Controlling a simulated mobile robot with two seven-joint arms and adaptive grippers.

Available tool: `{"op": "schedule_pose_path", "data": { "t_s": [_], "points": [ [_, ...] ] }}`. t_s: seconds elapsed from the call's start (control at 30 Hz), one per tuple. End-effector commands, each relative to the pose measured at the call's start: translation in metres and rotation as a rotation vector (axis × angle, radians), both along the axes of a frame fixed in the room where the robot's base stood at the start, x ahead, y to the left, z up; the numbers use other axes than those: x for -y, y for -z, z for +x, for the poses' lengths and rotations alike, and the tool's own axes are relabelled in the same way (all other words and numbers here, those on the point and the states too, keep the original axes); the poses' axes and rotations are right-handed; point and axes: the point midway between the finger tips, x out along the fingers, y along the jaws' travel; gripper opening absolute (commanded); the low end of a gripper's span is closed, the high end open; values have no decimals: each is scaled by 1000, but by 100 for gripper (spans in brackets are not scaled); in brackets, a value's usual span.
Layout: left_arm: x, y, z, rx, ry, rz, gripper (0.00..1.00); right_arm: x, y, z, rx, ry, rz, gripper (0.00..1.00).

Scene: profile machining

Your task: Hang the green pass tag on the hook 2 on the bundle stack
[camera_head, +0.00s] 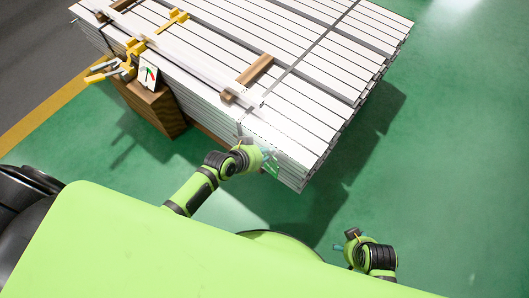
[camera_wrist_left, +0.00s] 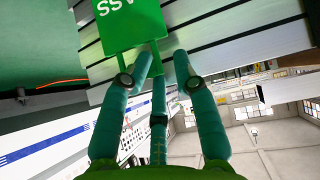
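The bundle stack (camera_head: 300,75) of pale profiles lies at the upper middle. My left gripper (camera_head: 268,160) is at its near right corner, close to the profile ends. The green pass tag (camera_head: 271,169) is at its fingertips. In the left wrist view, the tag (camera_wrist_left: 130,20) shows upside-down white letters, partly cut off by the frame. My left fingers (camera_wrist_left: 160,58) come together at the tag's edge and look shut on it; the contact is partly hidden. I cannot make out hook 2. My right gripper (camera_head: 351,238) is low over the floor; its finger opening is unclear.
Yellow clamps (camera_head: 130,58) and a small white gauge card (camera_head: 149,76) are at the stack's left side. A brown wooden block (camera_head: 155,108) is under it, and a wooden batten (camera_head: 247,77) lies on top. The green floor (camera_head: 455,150) at right is clear.

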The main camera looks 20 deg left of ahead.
Motion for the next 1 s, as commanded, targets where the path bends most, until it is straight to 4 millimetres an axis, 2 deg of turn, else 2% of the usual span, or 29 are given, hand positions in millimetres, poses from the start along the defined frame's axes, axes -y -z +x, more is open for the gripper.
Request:
{"op": "schedule_pose_path", "data": {
  "t_s": [0.03, 0.37, 0.8, 1.0],
  "points": [
    [9, 3, -7, -16, 9, -14, 39, 0, 0, 0, 0, 0, 0, 70],
    [5, -4, -14, -18, 9, -16, 39, 1, 0, 0, -2, 1, -2, 70],
    [-28, -61, -58, -5, 5, -4, 39, 0, 0, 0, -1, 0, -1, 70],
    [-38, -78, -72, -2, 1, -3, 39, 0, 0, 0, -1, 0, -1, 70]
  ]
}}
